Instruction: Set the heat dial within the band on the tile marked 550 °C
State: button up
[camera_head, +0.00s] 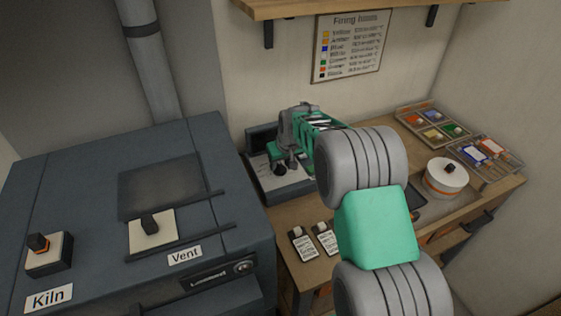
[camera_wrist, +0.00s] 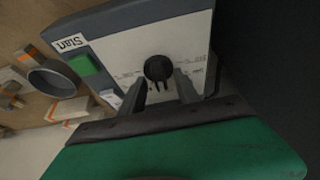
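The dark round heat dial (camera_wrist: 158,68) sits on the pale face of a control box (camera_wrist: 112,52), with printed marks too small to read around it. In the head view the control box (camera_head: 256,172) stands at the bench's back left, by the kiln. My gripper (camera_wrist: 163,92) points at the dial, its two fingers apart on either side of the dial's near edge. Whether they touch it I cannot tell. In the head view my gripper (camera_head: 286,162) is over the box. No tile reading 550 °C is legible.
A green button (camera_wrist: 83,65) beside a Start label (camera_wrist: 69,43) is left of the dial. The blue-grey kiln (camera_head: 85,170) fills the left. Two small tags (camera_head: 302,243) lie before the box. A round white pot (camera_head: 445,180) and colour trays (camera_head: 432,124) are right.

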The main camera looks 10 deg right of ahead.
grip_shut()
dwell(0.3)
jog(key=shift+b, duration=0.3)
jog(key=n+b, duration=0.1)
jog(key=n+y+b, duration=0.1)
jog(key=shift+d+f+n, duration=0.1)
jog(key=shift+f+n, duration=0.1)
jog(key=shift+n, duration=0.2)
jog(key=n+g+y+b, duration=0.1)
jog(key=n, duration=0.1)
jog(key=shift+n+b, duration=0.3)
jog(key=n, duration=0.2)
jog(key=n+g, duration=0.1)
jog(key=shift+w+d+r+n+y, duration=0.1)
jog(key=shift+r+n+y, duration=0.2)
jog(key=shift+y, duration=0.1)
jog(key=shift+w+n+g+y+p, duration=0.1)
jog(key=shift+n+g+y+p, duration=0.3)
jog(key=shift+n+p, duration=0.75)
jog(key=shift+n, duration=0.35)
